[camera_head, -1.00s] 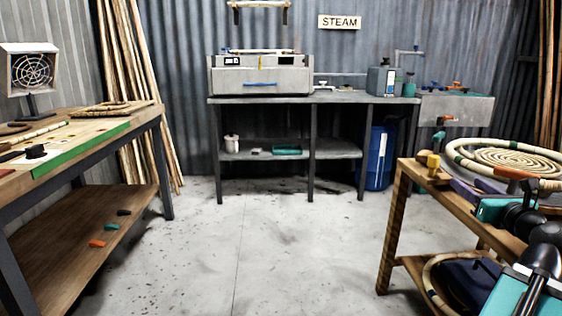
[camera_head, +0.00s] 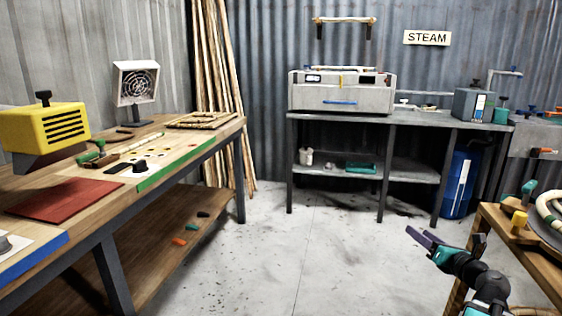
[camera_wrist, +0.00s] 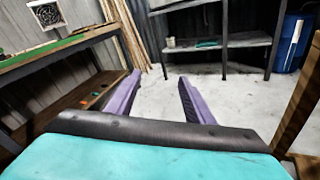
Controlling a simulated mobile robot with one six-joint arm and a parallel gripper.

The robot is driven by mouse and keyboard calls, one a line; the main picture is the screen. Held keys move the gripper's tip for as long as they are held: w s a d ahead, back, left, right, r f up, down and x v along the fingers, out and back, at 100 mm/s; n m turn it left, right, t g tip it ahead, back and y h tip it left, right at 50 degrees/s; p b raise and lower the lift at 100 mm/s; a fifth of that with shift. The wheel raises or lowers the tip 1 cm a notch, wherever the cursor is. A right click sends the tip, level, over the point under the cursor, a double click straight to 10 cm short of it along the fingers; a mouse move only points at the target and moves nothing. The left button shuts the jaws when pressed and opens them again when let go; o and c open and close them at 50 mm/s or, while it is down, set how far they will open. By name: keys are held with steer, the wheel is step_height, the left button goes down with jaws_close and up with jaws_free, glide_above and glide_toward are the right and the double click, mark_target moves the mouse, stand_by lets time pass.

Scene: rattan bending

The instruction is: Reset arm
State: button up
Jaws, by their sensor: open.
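My gripper (camera_head: 424,238) is in the lower right of the head view, over the concrete floor and left of the wooden table at the right edge. In the wrist view its two purple fingers (camera_wrist: 158,88) are spread apart with only floor between them. It is open and holds nothing. The teal and black arm runs down to the bottom edge of the head view. No object touches the fingers.
A long workbench (camera_head: 190,160) with a yellow machine (camera_head: 45,128) stands on the left. A steam box (camera_head: 340,92) sits on the metal table (camera_head: 420,119) at the back. A blue barrel (camera_head: 459,182) stands beneath. A wooden table (camera_head: 520,240) is at right. The middle floor is clear.

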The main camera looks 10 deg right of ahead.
steer(key=w+a+f+m+p, duration=0.35)
steer(key=w+a+p, duration=0.2)
steer(key=a, duration=0.35)
steer(key=w+a+f+m+p, duration=0.35)
steer(key=w+a, duration=0.25)
steer(key=a, duration=0.3)
steer(key=s+a+f+m+g+h+p, duration=0.2)
steer(key=s+a+f+m+g+p, duration=0.2)
steer(key=a+f+m+p, duration=0.75)
steer(key=s+a+f+m+g, duration=0.3)
steer(key=s+f+g, duration=0.2)
steer(key=s+f, duration=0.6)
steer(key=s+a+f+m+g, duration=0.25)
steer(key=s+f+g, duration=0.25)
steer(key=s+f, duration=0.55)
steer(key=s+a+r+m+g+y, duration=0.1)
steer(key=s+m+g, duration=0.3)
steer(key=s, duration=0.5)
steer(key=s+a+r+m+g, duration=0.1)
steer(key=s+a+m+g, duration=0.2)
steer(key=s, duration=0.6)
steer(key=shift+s+a+r+m+g+y, duration=0.15)
steer(key=shift+s+a+m+g+y, duration=0.2)
steer(key=shift+m+g, duration=0.2)
